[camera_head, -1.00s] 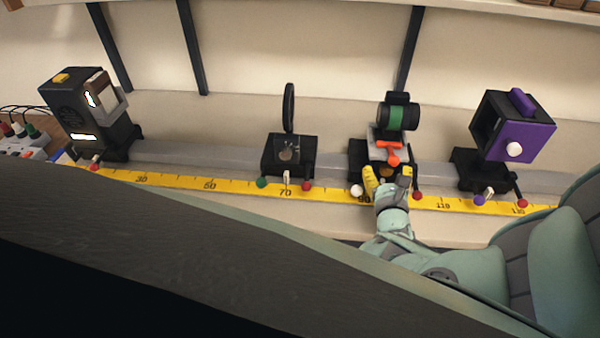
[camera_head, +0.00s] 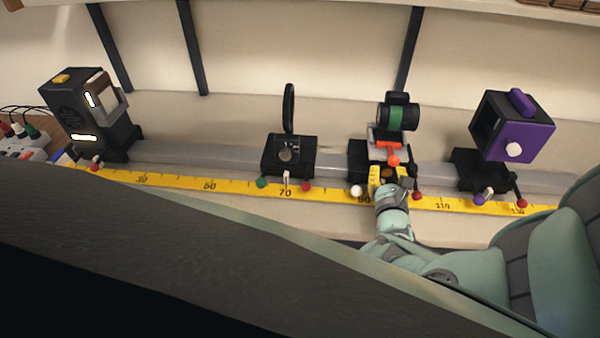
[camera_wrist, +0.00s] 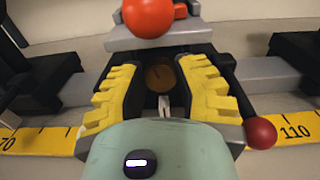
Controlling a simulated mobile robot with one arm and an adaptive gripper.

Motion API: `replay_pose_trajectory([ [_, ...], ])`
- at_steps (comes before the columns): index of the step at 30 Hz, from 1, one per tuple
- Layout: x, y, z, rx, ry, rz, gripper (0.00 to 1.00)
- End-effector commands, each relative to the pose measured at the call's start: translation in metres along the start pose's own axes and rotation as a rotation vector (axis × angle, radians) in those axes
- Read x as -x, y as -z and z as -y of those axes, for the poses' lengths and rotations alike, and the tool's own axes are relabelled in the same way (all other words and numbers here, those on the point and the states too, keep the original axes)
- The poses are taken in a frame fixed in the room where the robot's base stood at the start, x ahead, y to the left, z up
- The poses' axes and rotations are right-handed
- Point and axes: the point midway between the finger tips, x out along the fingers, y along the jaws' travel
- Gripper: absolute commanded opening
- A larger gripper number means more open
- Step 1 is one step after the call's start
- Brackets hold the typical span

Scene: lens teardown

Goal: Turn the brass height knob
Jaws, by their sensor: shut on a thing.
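The brass height knob (camera_wrist: 160,77) is a round brass disc on the front of the black carriage that carries the camera-like unit with a green band (camera_head: 397,117). It also shows small in the head view (camera_head: 387,173). My gripper (camera_wrist: 160,72) has yellow ridged fingers, one on each side of the knob. It is shut on the knob, though the contact faces are dark and hard to see. An orange-red ball (camera_wrist: 147,14) on a grey plate sits just above the knob. In the head view my gripper (camera_head: 388,174) reaches the carriage from the front.
A red ball-ended lever (camera_wrist: 260,132) stands close right of my gripper, and a white ball (camera_head: 357,191) is at its left. The lens carriage (camera_head: 289,153) and purple box (camera_head: 525,140) share the grey rail. A yellow scale (camera_head: 240,188) runs along the front.

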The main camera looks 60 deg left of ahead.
Motion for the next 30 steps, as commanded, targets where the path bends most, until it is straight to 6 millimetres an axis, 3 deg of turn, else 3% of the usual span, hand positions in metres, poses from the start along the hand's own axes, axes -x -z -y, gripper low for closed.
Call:
replay_pose_trajectory([
  [11, -0.0001, 0.0004, 0.0007, -0.059, 0.001, -0.001, 0.00],
  [12, -0.0001, 0.0002, 0.0007, -0.059, 0.001, -0.001, 0.37],
  [18, 0.0000, 0.0005, 0.0006, -0.058, 0.001, -0.002, 0.57],
  [20, 0.0001, 0.0007, 0.0007, -0.057, 0.001, -0.002, 0.63],
  [30, 0.0001, 0.0010, 0.0003, -0.034, 0.000, -0.002, 0.64],
])
